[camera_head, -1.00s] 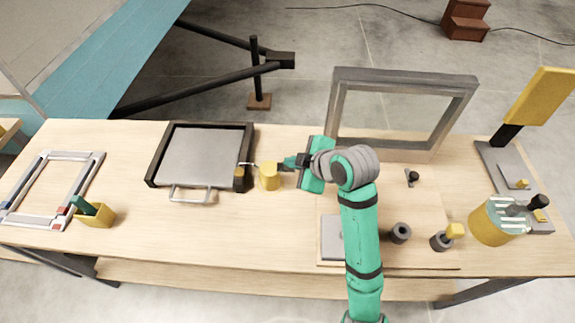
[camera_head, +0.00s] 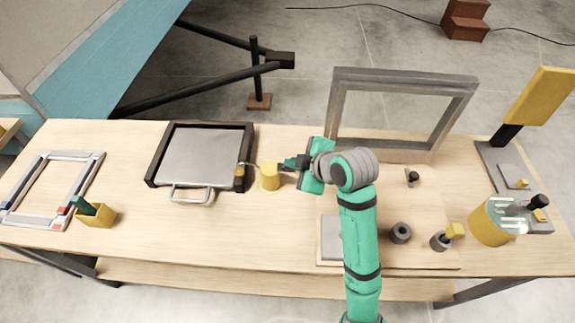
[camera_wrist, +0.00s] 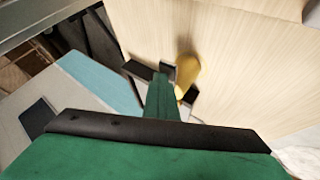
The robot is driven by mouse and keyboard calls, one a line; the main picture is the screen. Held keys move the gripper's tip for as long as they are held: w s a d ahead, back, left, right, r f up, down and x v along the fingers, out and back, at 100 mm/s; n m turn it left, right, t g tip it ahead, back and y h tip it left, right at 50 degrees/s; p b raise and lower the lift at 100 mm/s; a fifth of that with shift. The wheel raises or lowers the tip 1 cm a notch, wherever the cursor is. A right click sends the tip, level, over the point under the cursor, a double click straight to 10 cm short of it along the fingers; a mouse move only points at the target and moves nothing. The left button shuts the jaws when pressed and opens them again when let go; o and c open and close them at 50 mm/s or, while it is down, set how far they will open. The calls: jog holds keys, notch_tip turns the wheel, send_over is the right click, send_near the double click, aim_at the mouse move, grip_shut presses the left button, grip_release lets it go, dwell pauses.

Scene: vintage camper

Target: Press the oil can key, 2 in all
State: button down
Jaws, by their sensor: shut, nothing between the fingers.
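The oil can is a small yellow cylinder (camera_head: 270,176) with a thin spout pointing left, standing on the table just right of the dark-rimmed tray. My gripper (camera_head: 287,163) is shut and empty, with its fingertips at the upper right side of the can. From this angle I cannot tell whether the tips touch the can or its key. In the wrist view the yellow can (camera_wrist: 187,70) shows just beyond the dark fingers (camera_wrist: 164,71), partly overlapped by them. The key itself is too small to make out clearly.
The dark-rimmed tray (camera_head: 151,182) with a wire handle lies left of the can. A grey upright frame (camera_head: 338,110) stands behind my arm. A yellow holder (camera_head: 96,218) is at the front left, and a yellow jar (camera_head: 490,228) at the right. The table front of the can is clear.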

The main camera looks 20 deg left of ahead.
jog(key=shift+s+a, duration=0.1)
jog(key=shift+r, duration=0.95)
jog(key=shift+r, duration=2.5)
dwell(0.5)
